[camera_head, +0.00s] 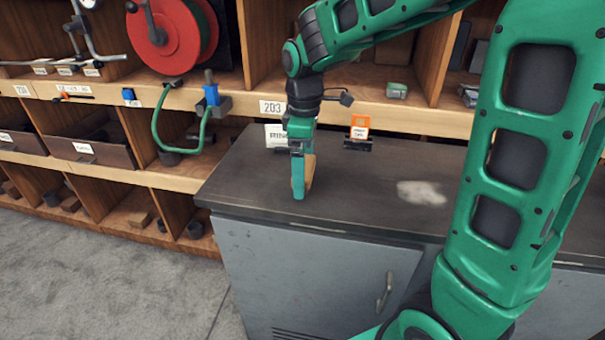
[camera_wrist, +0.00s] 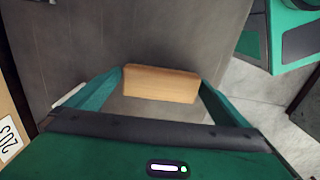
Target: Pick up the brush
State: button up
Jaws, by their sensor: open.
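The brush shows as a light wooden block (camera_wrist: 161,84) in the wrist view, above the dark bench top. In the head view a tan strip of it (camera_head: 310,172) shows behind my gripper, and the rest is hidden. My gripper (camera_head: 299,188) points down at the left part of the bench top. Its two teal fingers are apart, one at each end of the block in the wrist view. The fingertips look very close to the block's ends; I cannot tell whether they touch it. No bristles are visible.
The dark bench top (camera_head: 360,192) is mostly clear, with a pale worn patch (camera_head: 421,193) at right. Wooden shelving (camera_head: 190,180) with bins stands behind and left. An orange-and-white tag (camera_head: 360,128) and a white label card (camera_head: 276,136) stand near the back edge.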

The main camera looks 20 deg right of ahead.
jog(key=shift+c, duration=0.3)
jog(key=c, duration=0.9)
jog(key=shift+c, duration=0.2)
jog(key=shift+r, duration=0.15)
jog(key=shift+r, duration=0.2)
notch_tip(320, 180, up, 3)
jog(key=shift+r, duration=0.2)
jog(key=a+r, duration=0.7)
jog(key=a, duration=0.4)
jog(key=shift+s+a, duration=0.3)
jog(key=shift+a, duration=0.05)
